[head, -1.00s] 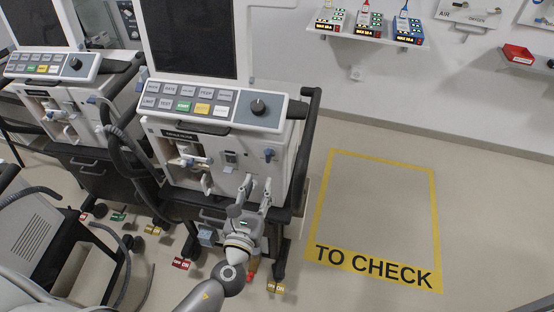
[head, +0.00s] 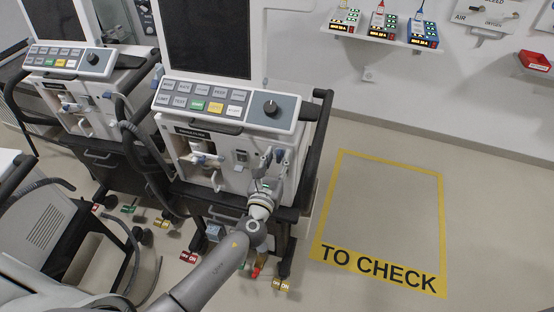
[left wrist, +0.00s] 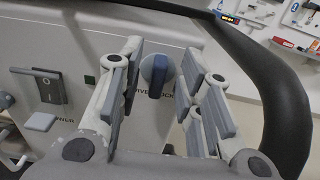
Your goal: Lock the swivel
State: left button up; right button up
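In the head view the blue knob (head: 279,155) shows at the right of the ventilator's front. My left gripper (left wrist: 163,62) is open, with one finger on each side of the knob. I see gaps between the pads and the knob. In the head view the left gripper (head: 268,170) is at the panel just below the knob. My right gripper is not in view.
A black rail (left wrist: 285,95) curves close by on the right. A power switch (left wrist: 40,122) and a metal latch (left wrist: 38,85) are on the panel at left. A yellow-outlined TO CHECK floor area (head: 378,270) is clear. A second ventilator (head: 72,90) stands at left.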

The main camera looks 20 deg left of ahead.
pick_arm(q)
jog(key=shift+c, duration=0.5)
grip_shut()
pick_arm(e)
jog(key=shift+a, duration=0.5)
